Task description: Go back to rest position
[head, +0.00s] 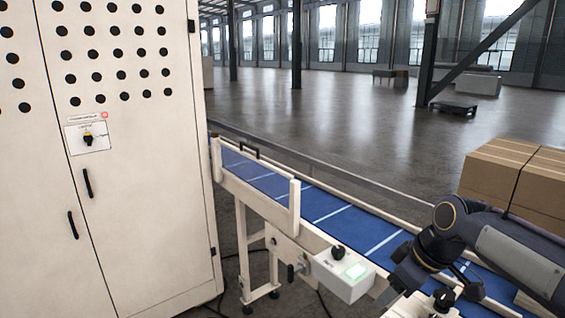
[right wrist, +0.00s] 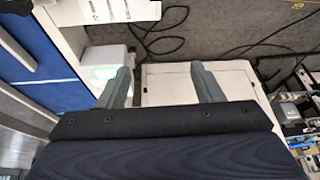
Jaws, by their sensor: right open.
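My right gripper (head: 408,276) hangs above the near side of the blue conveyor belt (head: 335,213), at the lower right of the head view. Its arm comes in from the right edge. In the right wrist view, the two grey fingers of the right gripper (right wrist: 161,82) are spread apart with nothing between them. My left gripper is not in view.
A tall cream cabinet (head: 140,200) stands at left. Cardboard boxes (head: 492,172) sit at right. Dark cables (right wrist: 155,40) lie on the floor.

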